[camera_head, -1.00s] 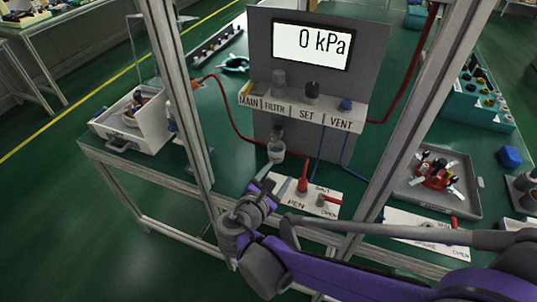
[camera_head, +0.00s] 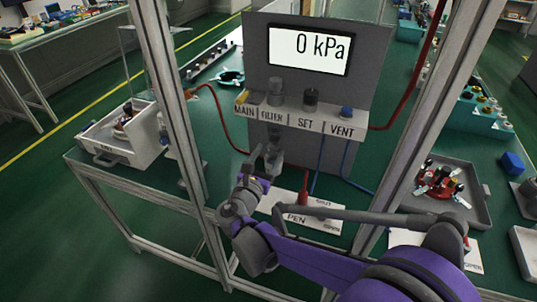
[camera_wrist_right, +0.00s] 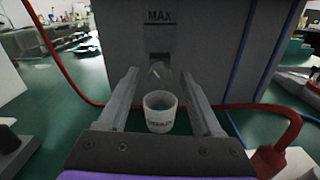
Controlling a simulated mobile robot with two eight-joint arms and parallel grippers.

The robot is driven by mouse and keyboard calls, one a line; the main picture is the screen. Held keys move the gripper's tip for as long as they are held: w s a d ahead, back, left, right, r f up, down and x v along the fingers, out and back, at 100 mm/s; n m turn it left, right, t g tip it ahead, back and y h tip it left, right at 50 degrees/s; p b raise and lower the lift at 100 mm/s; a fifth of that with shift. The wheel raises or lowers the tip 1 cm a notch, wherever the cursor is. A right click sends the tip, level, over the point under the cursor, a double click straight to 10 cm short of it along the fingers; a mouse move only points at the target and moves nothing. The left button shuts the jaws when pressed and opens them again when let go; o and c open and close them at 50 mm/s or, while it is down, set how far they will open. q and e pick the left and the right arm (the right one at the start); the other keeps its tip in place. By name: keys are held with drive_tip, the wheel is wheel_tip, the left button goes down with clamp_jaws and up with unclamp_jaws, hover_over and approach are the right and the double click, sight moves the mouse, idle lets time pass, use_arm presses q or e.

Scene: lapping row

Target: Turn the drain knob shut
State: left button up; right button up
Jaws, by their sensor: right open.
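The drain knob (camera_wrist_right: 157,70) is a small pale piece under the filter bowl (camera_wrist_right: 158,40), which carries a MAX mark in the right wrist view. My right gripper (camera_wrist_right: 159,77) is open, its two fingers pointing toward the bowl. The knob appears between the fingertips in that view, and I cannot tell whether they touch it. A white cup (camera_wrist_right: 160,112) with dark lettering stands below the knob, seen between the fingers. In the head view my right gripper (camera_head: 257,163) is close under the panel's FILTER label, partly covering the cup and knob. My left gripper is not in view.
The grey panel (camera_head: 362,55) shows 0 kPa above a shelf marked MAIN, FILTER, SET and VENT. Frame posts (camera_head: 165,90) stand either side. A white plate with a red lever (camera_head: 304,190) lies close to my arm. Red hose (camera_wrist_right: 66,75) and blue hoses hang nearby.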

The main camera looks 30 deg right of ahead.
drive_tip(key=shift+w+d, duration=0.2)
drive_tip(key=shift+d, duration=0.05)
clamp_jaws()
drive_tip(key=shift+m, duration=0.3)
drive_tip(key=m+p, duration=0.1)
drive_tip(key=m, duration=0.1)
drive_tip(key=shift+m, duration=0.4)
drive_tip(key=shift+m+p, duration=0.45)
drive_tip(key=shift+m, duration=1.05)
